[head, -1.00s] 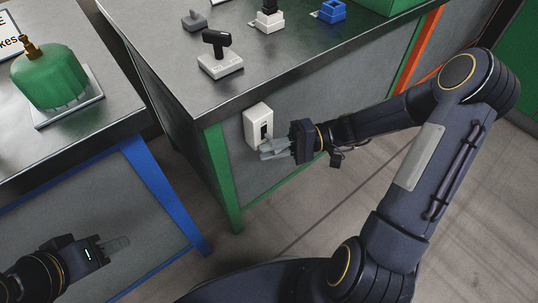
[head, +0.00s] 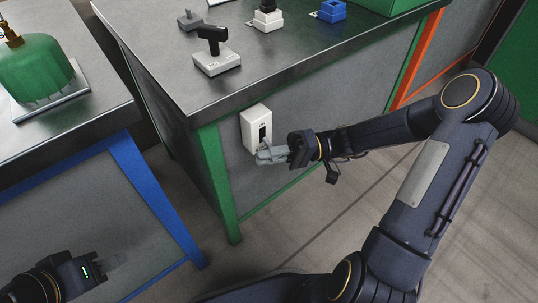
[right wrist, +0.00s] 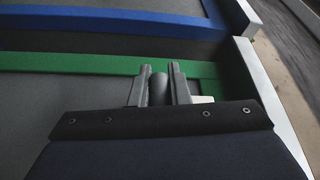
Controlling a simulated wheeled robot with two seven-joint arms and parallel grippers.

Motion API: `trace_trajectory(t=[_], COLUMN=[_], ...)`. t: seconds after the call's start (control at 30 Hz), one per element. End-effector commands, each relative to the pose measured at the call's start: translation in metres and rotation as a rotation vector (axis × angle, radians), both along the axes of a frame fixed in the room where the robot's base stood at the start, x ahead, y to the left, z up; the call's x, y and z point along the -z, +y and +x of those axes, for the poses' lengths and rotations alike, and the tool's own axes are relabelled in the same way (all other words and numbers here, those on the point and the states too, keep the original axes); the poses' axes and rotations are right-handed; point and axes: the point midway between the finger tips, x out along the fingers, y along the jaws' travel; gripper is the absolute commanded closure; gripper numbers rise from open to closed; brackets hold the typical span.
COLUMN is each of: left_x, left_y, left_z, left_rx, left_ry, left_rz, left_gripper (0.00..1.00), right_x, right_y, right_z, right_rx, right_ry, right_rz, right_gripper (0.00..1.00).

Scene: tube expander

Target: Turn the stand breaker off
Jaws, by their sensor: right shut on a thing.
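The stand breaker (head: 255,122) is a white box with a dark switch slot, fixed to the grey side panel of the metal table. My right gripper (head: 262,156) is at the lower part of the breaker, its fingers touching or nearly touching its front. In the right wrist view its two grey fingers (right wrist: 158,72) are closed around a dark rounded piece (right wrist: 158,90), which looks like the breaker's lever. The fingers hide much of it, so the lever's position is unclear. My left gripper (head: 105,263) is low at the left, away from the breaker; its finger gap is unclear.
The metal table (head: 300,65) carries a black-handled device (head: 216,52) and several small switches above the breaker. Its green leg (head: 219,190) stands left of the breaker. A green gas cylinder (head: 35,72) is on the left table. Floor is open below.

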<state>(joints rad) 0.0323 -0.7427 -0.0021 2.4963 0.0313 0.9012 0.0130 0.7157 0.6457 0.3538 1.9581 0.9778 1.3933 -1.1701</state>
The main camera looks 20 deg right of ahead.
Motion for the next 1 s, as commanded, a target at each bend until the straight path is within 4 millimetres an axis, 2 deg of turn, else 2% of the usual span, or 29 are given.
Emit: trace_trajectory(t=[0.1,0.13,0.27,0.53,0.63,1.0], left_x=[0.000,0.000,0.000,0.000,-0.003,-0.020], left_y=[0.000,0.000,0.000,0.000,0.000,0.000], left_z=[0.000,0.000,0.000,0.000,0.000,0.000], left_rx=[0.000,0.000,0.000,0.000,0.000,0.000], left_ry=[0.000,0.000,0.000,0.000,0.000,0.000], left_rz=[0.000,0.000,0.000,0.000,0.000,0.000], left_gripper=[0.64,0.64,0.64,0.64,0.64,0.64], right_x=[0.002,0.002,0.001,0.001,0.000,0.005], right_y=[0.000,0.000,0.000,-0.001,-0.006,-0.065], right_z=[0.000,0.000,0.000,0.000,0.001,-0.001], right_rx=[0.003,0.003,0.002,0.001,0.004,0.005], right_ry=[0.002,0.002,0.002,0.002,0.002,0.004], right_rz=[-0.003,-0.003,-0.002,-0.002,-0.002,-0.002], right_gripper=[1.00,0.80,0.63,0.62,0.62,0.62])
